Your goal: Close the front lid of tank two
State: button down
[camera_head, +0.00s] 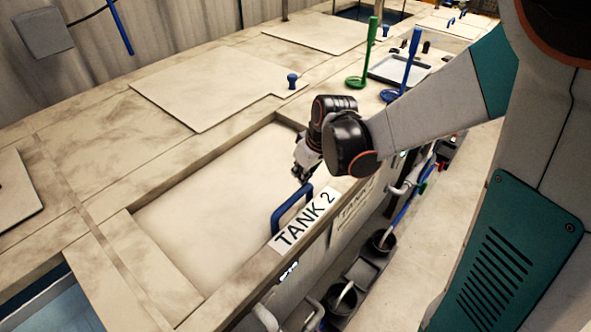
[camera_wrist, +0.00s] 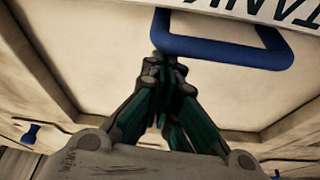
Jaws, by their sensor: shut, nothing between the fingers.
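The front lid of tank two (camera_head: 215,205) is a broad cream panel, lying in the recessed frame of the bench top and looking flat. Its blue bar handle (camera_head: 290,207) stands near the front edge, beside the white "TANK 2" label (camera_head: 304,218). My gripper (camera_head: 301,174) is low over the lid, just behind the handle, with its fingers shut and empty. In the wrist view the shut fingertips (camera_wrist: 163,62) are close to the blue handle (camera_wrist: 222,52), but not around it. I cannot tell whether they touch the handle or the lid.
Another closed cream lid (camera_head: 215,85) with a blue knob (camera_head: 292,80) lies behind. A green upright tool (camera_head: 365,55) and a blue one (camera_head: 405,65) stand beside a tray (camera_head: 398,70). Black cups (camera_head: 341,298) line the tank's front below.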

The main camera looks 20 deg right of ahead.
jog(key=shift+s, duration=0.1)
dwell(0.3)
jog(key=w+a+r, duration=0.1)
jog(key=w+a, duration=0.1)
jog(key=w, duration=0.2)
jog(key=s+p+v, duration=0.1)
jog(key=p+v, duration=0.1)
jog(key=v, duration=0.8)
jog(key=s+d+f+m+t+h+b, duration=0.1)
jog(key=s+f+m+b, duration=0.1)
jog(key=s+f+b, duration=0.2)
jog(key=s+d+f+m+t+b, duration=0.1)
jog(key=s+f+b, duration=0.4)
jog(key=s+b, duration=0.5)
jog(key=s+m+t, duration=0.1)
jog(key=s+m, duration=0.1)
jog(key=shift+s+d+t+h, duration=0.2)
jog(key=shift+s+t+h, duration=0.1)
jog(key=shift+s+h, duration=0.1)
jog(key=shift+f, duration=0.1)
